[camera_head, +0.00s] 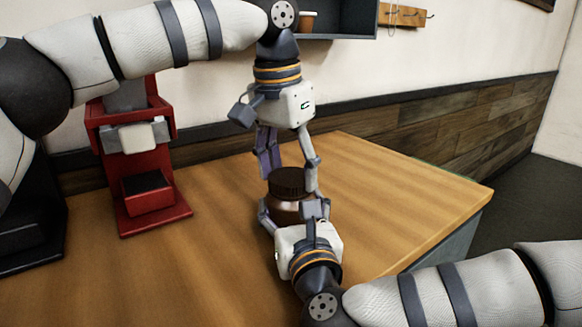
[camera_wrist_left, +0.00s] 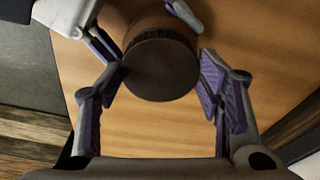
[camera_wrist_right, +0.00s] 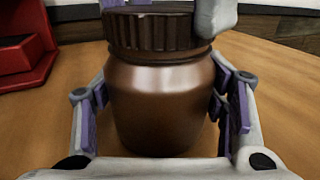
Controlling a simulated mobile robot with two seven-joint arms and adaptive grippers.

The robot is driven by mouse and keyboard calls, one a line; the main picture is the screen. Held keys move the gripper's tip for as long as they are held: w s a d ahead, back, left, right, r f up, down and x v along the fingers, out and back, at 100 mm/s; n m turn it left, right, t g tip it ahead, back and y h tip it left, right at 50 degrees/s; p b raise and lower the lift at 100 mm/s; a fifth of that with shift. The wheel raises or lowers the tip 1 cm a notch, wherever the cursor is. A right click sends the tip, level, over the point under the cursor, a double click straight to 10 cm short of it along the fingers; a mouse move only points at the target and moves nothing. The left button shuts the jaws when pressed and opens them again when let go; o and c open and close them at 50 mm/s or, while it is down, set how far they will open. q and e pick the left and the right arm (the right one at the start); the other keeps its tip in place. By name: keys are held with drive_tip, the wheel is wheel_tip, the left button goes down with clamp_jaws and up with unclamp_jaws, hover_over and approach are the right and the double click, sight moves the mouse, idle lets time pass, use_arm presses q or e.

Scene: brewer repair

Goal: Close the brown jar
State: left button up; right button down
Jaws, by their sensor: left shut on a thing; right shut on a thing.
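The brown jar (camera_head: 284,209) stands upright on the wooden table with its dark ribbed lid (camera_head: 287,182) on its mouth. My left gripper (camera_head: 290,186) comes from above and is shut on the lid, with its fingers on either side of it; the lid's round top also shows in the left wrist view (camera_wrist_left: 160,70). My right gripper (camera_head: 294,210) is low at the near side and is shut on the jar's body, which fills the right wrist view (camera_wrist_right: 163,100). Whether the lid is fully seated cannot be told.
A red machine (camera_head: 135,160) stands on the table to the left, with a black object (camera_head: 28,225) beside it. A wall shelf (camera_head: 345,22) with a small pot hangs behind. The wooden table (camera_head: 400,190) is clear to the right of the jar.

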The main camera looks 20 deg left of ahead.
use_arm(q)
drive_tip(key=shift+m, duration=1.2)
drive_tip(key=o, duration=0.9)
drive_tip(key=shift+o, duration=0.2)
drive_tip(key=shift+r, duration=2.25)
drive_tip(key=shift+c, duration=0.4)
